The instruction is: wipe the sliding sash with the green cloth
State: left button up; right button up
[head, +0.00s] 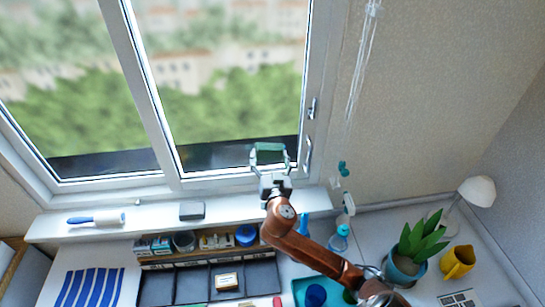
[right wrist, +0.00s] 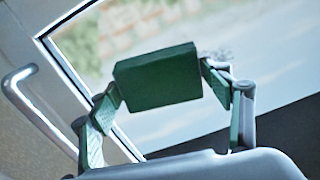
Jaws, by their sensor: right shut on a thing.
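My right gripper (head: 270,148) is raised in front of the lower right part of the sliding sash (head: 228,90), near the upright handle (head: 308,155) on its right. The gripper is shut on the green cloth (right wrist: 158,78), a thick folded block held across the two fingertips in the right wrist view. The cloth (head: 269,146) shows only as a thin green strip in the head view. The sash glass (right wrist: 285,35) is behind the cloth; I cannot tell whether they touch. A small greyish patch (right wrist: 222,54) shows just right of the cloth. My left gripper is not in view.
A lint roller (head: 95,218) and a dark grey block (head: 191,211) lie on the sill (head: 150,226). Blind cords (head: 362,60) hang right of the window. A potted plant (head: 418,238), yellow mug (head: 458,262) and lamp (head: 478,191) stand at lower right.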

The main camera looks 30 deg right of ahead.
aim_at(243, 152)
jog(key=shift+w+a+b, duration=0.25)
jog(key=shift+w+a, duration=0.4)
jog(key=shift+a, duration=0.7)
jog(key=shift+w+a+b, duration=0.3)
jog(key=shift+w+a, duration=0.4)
jog(key=shift+a, duration=0.65)
jog(key=shift+w+a+b, duration=0.25)
jog(key=shift+w+a, duration=0.4)
jog(key=shift+a, duration=0.7)
jog(key=shift+s+a, duration=0.25)
jog(key=shift+s, duration=0.1)
jog(key=shift+v, duration=2.55)
jog(key=v, duration=0.3)
